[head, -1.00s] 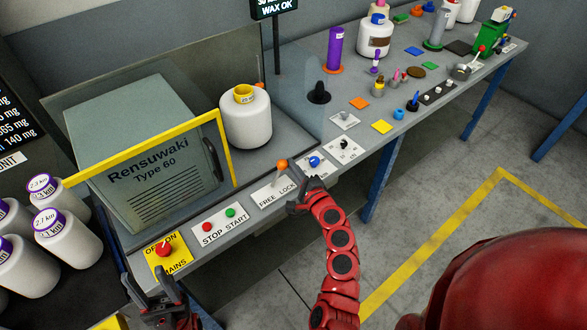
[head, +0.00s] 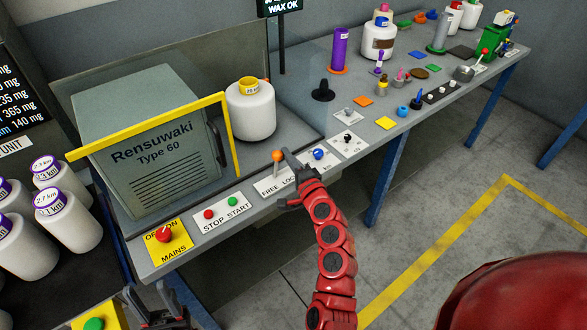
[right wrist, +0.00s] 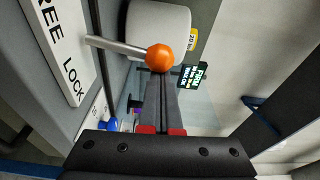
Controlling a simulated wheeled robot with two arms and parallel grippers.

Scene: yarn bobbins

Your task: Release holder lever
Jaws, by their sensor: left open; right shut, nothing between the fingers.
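The holder lever, with an orange ball knob (head: 278,156) on a metal shaft, rises from the white FREE LOCK plate (head: 265,189) at the bench's front edge. My right gripper (head: 286,152) is shut and empty, its tips just right of the knob. In the right wrist view the closed fingers (right wrist: 161,82) reach the orange knob (right wrist: 159,57); I cannot tell whether they touch. The shaft leans out from the plate (right wrist: 62,45); its exact setting is unclear, and my gripper hides part of the plate in the head view. My left gripper (head: 153,308) is open at the lower left.
Left of the lever are the STOP START plate (head: 222,212) and the red mains switch (head: 164,235). To its right are the blue-knob plate (head: 319,156) and a black-knob plate (head: 348,143). A white bobbin (head: 251,110) stands behind.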

